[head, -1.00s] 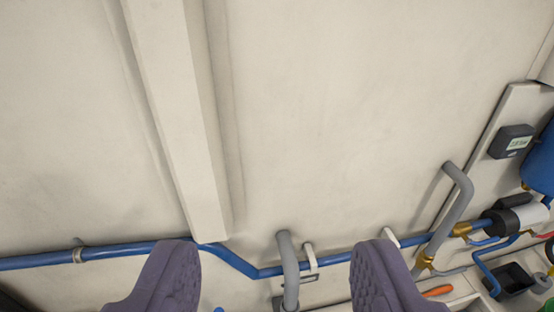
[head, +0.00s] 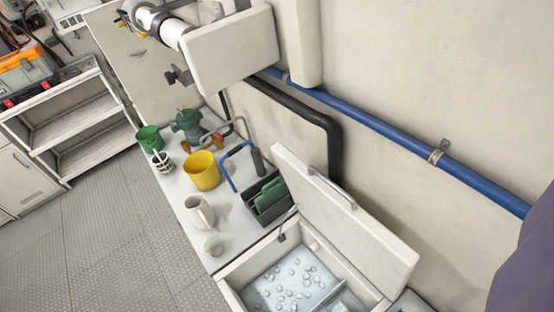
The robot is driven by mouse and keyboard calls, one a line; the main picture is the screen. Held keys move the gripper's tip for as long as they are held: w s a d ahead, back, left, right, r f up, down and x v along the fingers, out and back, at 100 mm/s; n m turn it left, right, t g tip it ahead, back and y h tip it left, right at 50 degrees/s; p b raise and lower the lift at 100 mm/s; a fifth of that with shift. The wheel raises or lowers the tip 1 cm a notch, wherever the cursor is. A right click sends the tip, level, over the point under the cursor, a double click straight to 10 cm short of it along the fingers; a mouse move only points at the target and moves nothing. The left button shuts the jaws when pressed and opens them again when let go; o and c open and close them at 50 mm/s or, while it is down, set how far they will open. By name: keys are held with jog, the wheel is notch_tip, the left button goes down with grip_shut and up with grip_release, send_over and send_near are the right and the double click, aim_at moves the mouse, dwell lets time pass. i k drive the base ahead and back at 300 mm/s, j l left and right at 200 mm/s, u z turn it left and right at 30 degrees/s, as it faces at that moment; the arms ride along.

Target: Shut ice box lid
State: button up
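The ice box (head: 232,273) is at the bottom centre of the head view, sunk into the counter, with ice cubes (head: 290,280) inside. Its white lid (head: 345,222) stands open, tilted up and back towards the wall, with a metal bar handle (head: 332,188) along its upper part. A thin stay (head: 287,222) shows at the left end of the opening. Part of my gripper, one purple-grey finger (head: 528,262), shows at the right edge, apart from the lid. The other finger is out of view, so the opening between them cannot be judged.
A blue pipe (head: 380,120) and black hose (head: 300,115) run along the wall. Floor (head: 110,235) at left is clear.

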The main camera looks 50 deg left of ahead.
aim_at(389, 262)
jog(key=u, duration=0.75)
jog(key=i+j+z, duration=0.15)
jog(key=j, duration=0.15)
jog(key=j+z, duration=0.2)
jog(key=i+j, duration=0.05)
jog(key=j, duration=0.05)
